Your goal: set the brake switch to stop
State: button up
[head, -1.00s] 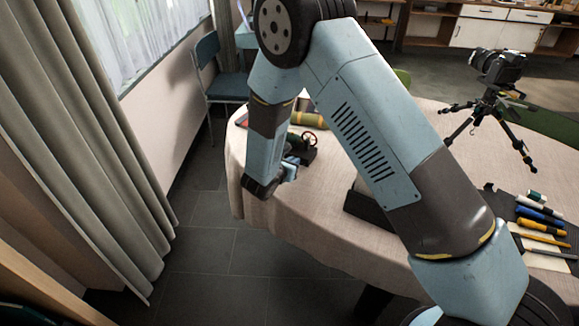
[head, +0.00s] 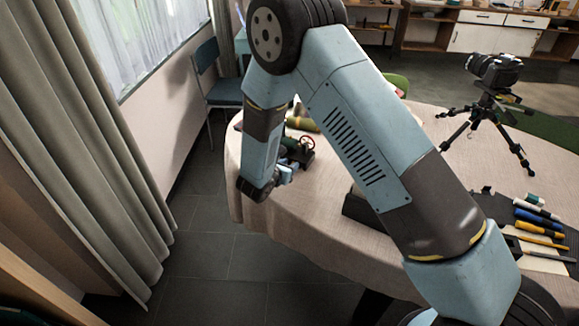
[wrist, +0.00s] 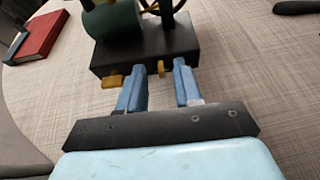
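A small machine with a dark box-shaped base (wrist: 140,54) and a green drum (wrist: 112,20) stands on the table. Two brass parts stick out of the base's near face: a wider tab (wrist: 112,81) at left and a small upright lever (wrist: 161,69). I cannot tell for certain which is the brake switch. My gripper (wrist: 168,68) is open at this face. Its blue fingers stand either side of the small lever, apart from it. In the head view my gripper (head: 286,176) is small and partly hidden.
A red book (wrist: 42,35) lies left of the machine. A camera on a tripod (head: 490,110) and a row of tools (head: 540,228) stand at the table's right. The round table (head: 300,220) has a clothed edge close below my gripper.

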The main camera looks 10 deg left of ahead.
jog(key=v, duration=1.3)
jog(key=shift+s, duration=0.35)
jog(key=shift+a, duration=0.15)
jog(key=w+d+r+m+g+h, duration=0.15)
jog(key=d+r+m+g, duration=0.25)
jog(key=d+r+m, duration=0.55)
jog(key=w+d+r+m+g+h, duration=0.1)
jog(key=d+r+m+g+h, duration=0.3)
jog(key=d+r, duration=1)
jog(key=s+d+r+m+y, duration=0.5)
jog(key=s+d+m, duration=0.4)
jog(key=s, duration=0.1)
jog(key=s+d+r+m+y, duration=0.4)
jog(key=s+d+r+m, duration=0.2)
jog(key=s+d+m, duration=0.3)
jog(key=shift+s+d+m+t+y, duration=0.2)
jog(key=shift+s+m+t+y, duration=0.15)
jog(key=shift+s+m+t, duration=0.15)
